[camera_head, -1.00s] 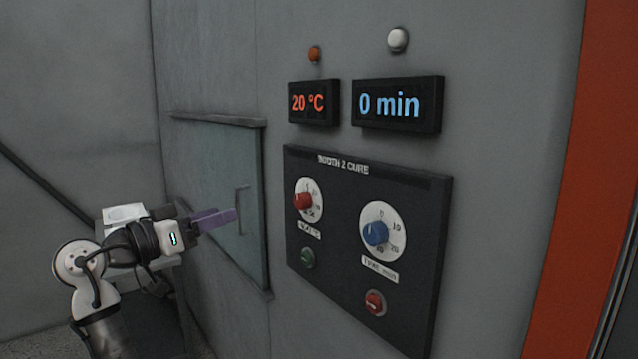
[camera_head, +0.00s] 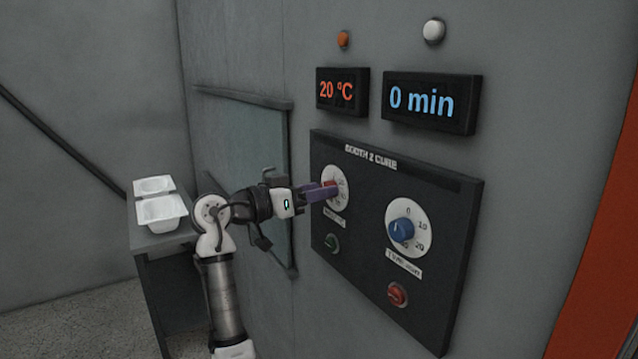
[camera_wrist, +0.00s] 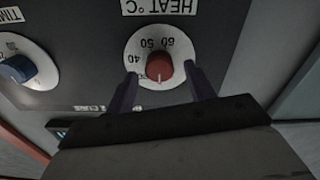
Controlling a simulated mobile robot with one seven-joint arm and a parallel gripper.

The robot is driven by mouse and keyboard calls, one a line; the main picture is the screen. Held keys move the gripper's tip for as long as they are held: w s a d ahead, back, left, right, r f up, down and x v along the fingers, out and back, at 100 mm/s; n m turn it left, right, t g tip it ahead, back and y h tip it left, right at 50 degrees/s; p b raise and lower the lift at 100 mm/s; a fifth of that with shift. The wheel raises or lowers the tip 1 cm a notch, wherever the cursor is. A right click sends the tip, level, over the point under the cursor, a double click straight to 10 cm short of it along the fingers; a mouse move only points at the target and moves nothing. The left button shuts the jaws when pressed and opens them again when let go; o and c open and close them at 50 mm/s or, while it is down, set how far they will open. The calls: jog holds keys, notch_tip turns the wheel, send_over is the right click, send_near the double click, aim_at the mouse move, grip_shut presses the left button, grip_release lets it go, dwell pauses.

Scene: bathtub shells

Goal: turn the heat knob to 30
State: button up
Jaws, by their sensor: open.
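The red heat knob (camera_wrist: 160,67) sits on a round white dial (camera_wrist: 133,47) marked 40, 50, 60, upside down in the wrist view under the label HEAT °C. In the head view the red knob (camera_head: 329,185) is partly hidden by my gripper (camera_head: 326,191). My gripper (camera_wrist: 161,78) is open in the wrist view, with one purple finger on each side of the knob and a visible gap to it. The temperature display (camera_head: 337,91) reads 20 °C.
A blue time knob (camera_head: 401,230) is on the right of the panel (camera_head: 440,285). A green button (camera_head: 332,243) and a red button (camera_head: 397,295) sit below the knobs. The time display (camera_head: 428,102) reads 0 min. White tubs (camera_head: 162,213) stand on a table at left.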

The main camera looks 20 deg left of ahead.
jog(key=shift+w+d, duration=0.25)
jog(key=shift+w, duration=0.15)
jog(key=c, duration=1)
jog(key=shift+f+m+b, duration=0.1)
jog(key=shift+m+b, duration=0.2)
jog(key=shift+b, duration=0.15)
jog(key=m+b, duration=0.8)
jog(key=m, duration=0.1)
jog(key=shift+s+d, duration=0.15)
